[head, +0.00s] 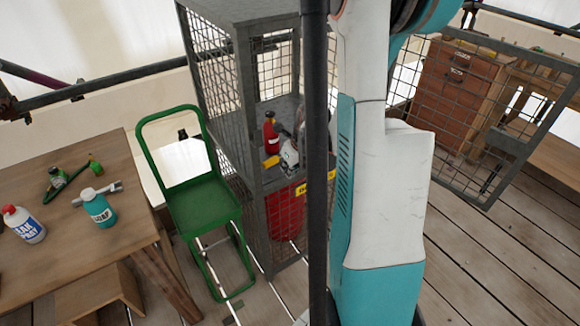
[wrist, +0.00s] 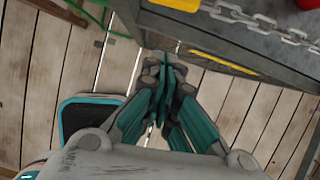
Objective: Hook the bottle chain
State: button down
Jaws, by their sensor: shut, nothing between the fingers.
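A grey metal chain (wrist: 262,22) runs along the grey shelf edge at the upper right of the wrist view; both its ends are out of the frame or hidden. My gripper (wrist: 167,65) is shut and empty, left of and below the chain in that view, apart from it. In the head view a red bottle (head: 271,136) stands upright inside the mesh cage (head: 215,60), and a larger red cylinder (head: 286,214) stands in the lower compartment. My arm and a dark pole hide much of the cage's right side, and I cannot make out the chain or any hook there.
The cage's mesh door (head: 475,115) stands open to the right. Plank floor shows below my gripper.

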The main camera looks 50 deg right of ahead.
aim_at(270, 160)
jog(key=shift+w+d+f+b, duration=0.1)
jog(key=shift+w+f+b, duration=0.35)
jog(key=shift+w, duration=0.4)
jog(key=shift+w+d+f+b, duration=0.2)
jog(key=shift+w+f, duration=0.3)
jog(key=shift+w, duration=0.35)
jog(key=shift+w+d+f+b, duration=0.1)
jog(key=shift+w+f+b, duration=0.35)
jog(key=shift+w, duration=0.4)
jog(key=w, duration=0.4)
jog(key=shift+w+d+f, duration=0.1)
jog(key=shift+w+d, duration=0.05)
jog(key=shift+w, duration=0.45)
